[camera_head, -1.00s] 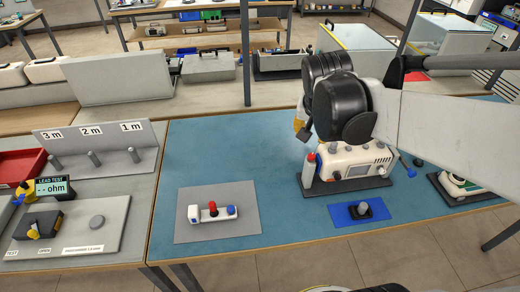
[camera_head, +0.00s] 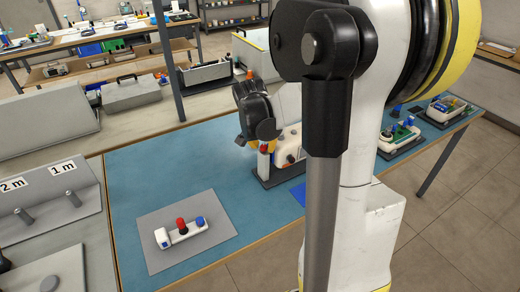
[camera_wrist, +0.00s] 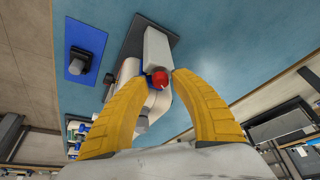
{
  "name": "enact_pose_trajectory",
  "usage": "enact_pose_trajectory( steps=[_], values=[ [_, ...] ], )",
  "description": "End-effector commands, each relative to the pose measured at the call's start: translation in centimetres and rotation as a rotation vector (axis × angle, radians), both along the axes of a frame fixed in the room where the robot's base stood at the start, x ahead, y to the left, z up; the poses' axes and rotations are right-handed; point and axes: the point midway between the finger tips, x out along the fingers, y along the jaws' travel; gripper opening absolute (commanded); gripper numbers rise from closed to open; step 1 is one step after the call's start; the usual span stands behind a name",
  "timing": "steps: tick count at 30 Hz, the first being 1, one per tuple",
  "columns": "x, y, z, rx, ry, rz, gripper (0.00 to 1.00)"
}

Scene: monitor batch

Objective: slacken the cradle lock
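The monitor (camera_head: 287,146) is a white unit on a dark cradle base (camera_head: 262,180), partly hidden behind my arm. A pale upright part (camera_head: 263,165) with a red top (camera_head: 265,149) stands at its left end; I cannot tell for certain whether this is the cradle lock. In the wrist view the red top (camera_wrist: 160,79) lies between the tips of my gripper's yellow fingers (camera_wrist: 158,75). The fingers are apart, with a gap visible at least on the right side. In the head view my gripper's black body is just above the red top, and its fingers are mostly hidden.
A grey mat (camera_head: 160,248) holds a white block (camera_head: 182,234) with red and blue knobs. A blue mat (camera_wrist: 73,74) with a dark knob (camera_wrist: 86,63) lies beside the cradle. More monitors (camera_head: 398,135) stand to the right.

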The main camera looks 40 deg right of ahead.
Motion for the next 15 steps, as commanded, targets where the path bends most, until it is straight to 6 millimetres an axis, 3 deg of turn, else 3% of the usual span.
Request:
enact_pose_trajectory(
  steps=[11,12,15],
  values=[
    [0.16,-0.3,-0.77,0.0,0.0,0.001,0.3],
    [0.16,-0.3,-0.77,0.0,0.0,0.001,0.26],
    [0.16,-0.29,-0.76,0.0,0.0,0.001,0.0]
  ],
)
